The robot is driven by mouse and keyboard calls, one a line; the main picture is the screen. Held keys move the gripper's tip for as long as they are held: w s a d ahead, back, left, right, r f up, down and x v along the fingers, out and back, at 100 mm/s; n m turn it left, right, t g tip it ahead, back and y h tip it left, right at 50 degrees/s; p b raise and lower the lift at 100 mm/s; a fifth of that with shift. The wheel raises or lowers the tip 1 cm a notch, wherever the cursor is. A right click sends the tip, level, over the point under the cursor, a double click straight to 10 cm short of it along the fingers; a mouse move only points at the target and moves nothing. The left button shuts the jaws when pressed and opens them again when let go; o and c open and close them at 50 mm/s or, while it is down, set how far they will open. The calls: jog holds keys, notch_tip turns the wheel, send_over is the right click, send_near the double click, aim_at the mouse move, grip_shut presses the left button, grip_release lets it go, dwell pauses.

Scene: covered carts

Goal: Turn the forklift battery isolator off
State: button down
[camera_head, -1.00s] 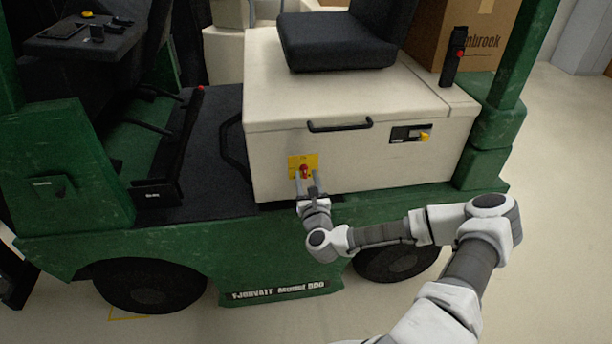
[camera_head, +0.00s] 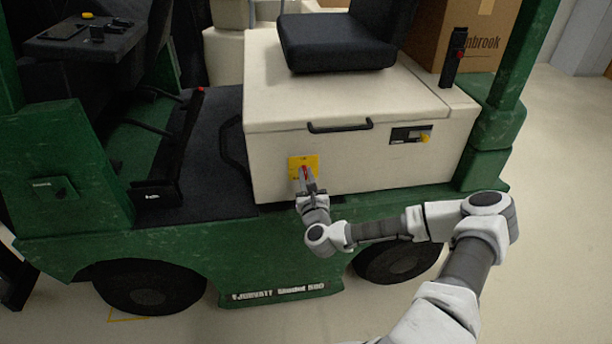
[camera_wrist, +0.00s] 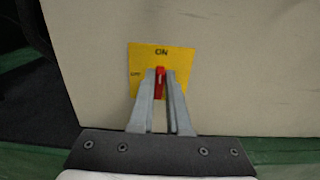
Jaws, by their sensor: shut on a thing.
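The battery isolator is a red handle (camera_wrist: 159,82) on a yellow plate (camera_wrist: 183,60) fixed to the cream battery cover. In the wrist view the plate reads "ON" at the top and has a smaller word, seemingly "OFF", at its left. The red handle stands upright, pointing towards "ON". My gripper (camera_wrist: 159,80) is shut on the handle, one finger on each side. In the head view the plate (camera_head: 313,160) shows on the front of the cover, with my gripper (camera_head: 304,178) over its lower part. The fingers partly hide the handle there.
The cream cover (camera_head: 360,160) has a black grab handle (camera_head: 340,127) above the plate and a yellow-knobbed latch (camera_head: 425,138) to the right. The green forklift sill (camera_head: 200,245) runs below. A black lever (camera_head: 180,150) stands on the left.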

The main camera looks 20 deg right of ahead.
jog(key=shift+n, duration=0.4)
jog(key=shift+w+a+f+n+b, duration=0.1)
jog(key=shift+a+f+n+b, duration=0.1)
jog(key=shift+n, duration=2.65)
jog(key=shift+s+a+f+n+b, duration=0.15)
jog(key=shift+f+n+b, duration=0.1)
jog(key=shift+n, duration=2.55)
jog(key=shift+w+a+f+n+b, duration=0.15)
jog(key=shift+a+f+n+b, duration=0.05)
jog(key=shift+n, duration=2.65)
jog(key=c, duration=0.9)
grip_release()
jog(key=p+v, duration=0.1)
jog(key=v, duration=1.6)
jog(key=shift+a+r, duration=0.1)
jog(key=shift+r, duration=0.05)
